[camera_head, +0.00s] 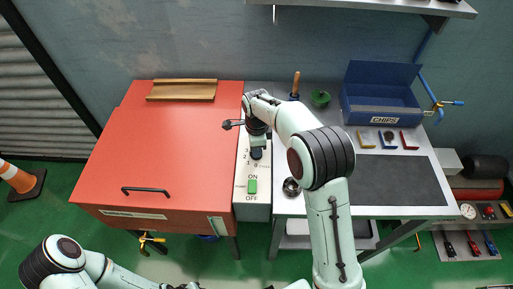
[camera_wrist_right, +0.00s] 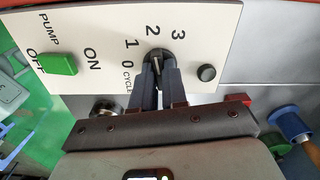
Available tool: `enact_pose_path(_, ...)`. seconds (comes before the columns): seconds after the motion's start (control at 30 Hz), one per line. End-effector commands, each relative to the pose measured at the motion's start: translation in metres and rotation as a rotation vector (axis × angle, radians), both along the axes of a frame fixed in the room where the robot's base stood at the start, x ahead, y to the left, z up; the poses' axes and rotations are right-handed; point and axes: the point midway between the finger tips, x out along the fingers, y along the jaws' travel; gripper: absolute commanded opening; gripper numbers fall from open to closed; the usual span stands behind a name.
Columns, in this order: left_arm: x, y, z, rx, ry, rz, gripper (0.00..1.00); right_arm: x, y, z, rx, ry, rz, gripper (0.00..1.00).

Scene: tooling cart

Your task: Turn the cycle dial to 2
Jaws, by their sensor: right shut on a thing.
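The black cycle dial (camera_wrist_right: 157,58) sits on a white control panel (camera_wrist_right: 205,22) marked 0, 1, 2 and 3 around it. My right gripper (camera_wrist_right: 159,72) is shut on the dial, with one dark finger on each side of it. A light mark shows on the dial between the fingertips, but I cannot tell for certain which number it points to. In the head view the right gripper (camera_head: 257,148) reaches down onto the panel (camera_head: 252,212), and its wrist partly hides the dial and numbers. My left arm shows at the lower left; its gripper is out of view.
A green pump switch (camera_head: 252,186) is on the same panel, between ON and OFF. A red cabinet (camera_head: 150,150) stands to the left. A steel bench to the right holds a blue chips bin (camera_head: 380,105), a dark mat (camera_head: 385,182) and a small metal cup (camera_head: 291,187).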

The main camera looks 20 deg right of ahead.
Motion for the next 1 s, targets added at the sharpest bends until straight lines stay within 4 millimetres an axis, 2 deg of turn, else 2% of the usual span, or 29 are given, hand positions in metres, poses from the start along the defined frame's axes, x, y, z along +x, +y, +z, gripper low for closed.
enact_pose_path(0.13,0.000,0.000,0.000,0.000,0.000,0.000,0.38,0.000,0.001,0.000,0.001,0.000,0.001,0.00)
enact_pose_path(0.17,0.000,0.000,0.000,0.000,0.000,0.000,0.38,0.000,0.001,0.000,0.001,0.000,0.002,0.19)
enact_pose_path(0.2,0.000,0.000,0.000,0.000,0.000,0.000,0.38,0.000,0.001,0.000,0.001,0.000,0.002,0.32)
enact_pose_path(0.23,0.000,0.000,0.000,0.000,0.000,0.000,0.38,0.000,0.001,0.000,0.001,0.000,0.002,0.38)
enact_pose_path(0.5,0.000,0.000,0.000,0.000,0.000,0.000,0.38,0.000,0.000,0.000,0.001,0.000,0.002,0.38)
enact_pose_path(0.63,0.001,0.000,0.001,0.000,-0.001,0.000,0.38,0.001,0.000,0.009,0.001,-0.003,0.002,0.38)
enact_pose_path(0.77,0.003,0.000,0.004,0.000,-0.003,0.000,0.38,0.001,0.000,0.030,0.001,-0.005,0.002,0.38)
enact_pose_path(1.0,0.012,0.000,0.013,0.000,-0.013,0.000,0.38,0.002,0.001,0.086,0.001,-0.007,0.003,0.38)
